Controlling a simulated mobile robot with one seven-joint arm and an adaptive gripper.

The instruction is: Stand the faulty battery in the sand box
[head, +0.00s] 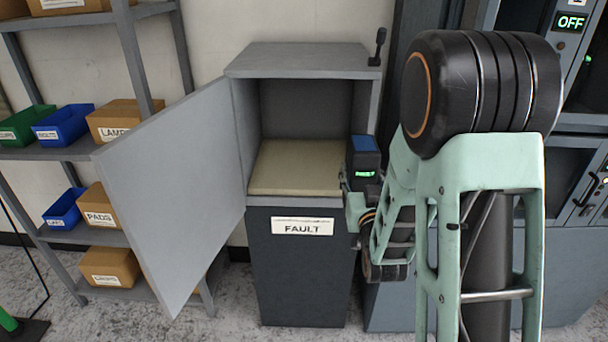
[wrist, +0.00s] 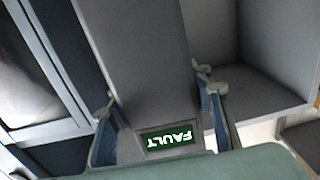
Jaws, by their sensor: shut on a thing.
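The faulty battery (head: 365,158) is a dark block with a blue top and a lit green display. It also shows large in the wrist view (wrist: 140,55), where the display reads FAULT. My gripper (head: 359,184) is shut on the battery, with a finger on each side in the wrist view (wrist: 163,112). The battery looks about upright, at the right edge of the sand box opening. The sand box (head: 303,60) is a grey cabinet labelled FAULT, with a flat bed of sand (head: 295,168) inside. The bed looks empty; its right end is partly hidden by the battery and gripper.
The sand box door (head: 175,190) stands open to the left. A shelf rack (head: 70,152) with blue and green bins and cardboard boxes is behind it. A dark lever (head: 377,46) stands on the box's top right. Grey lockers (head: 575,120) stand at the right.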

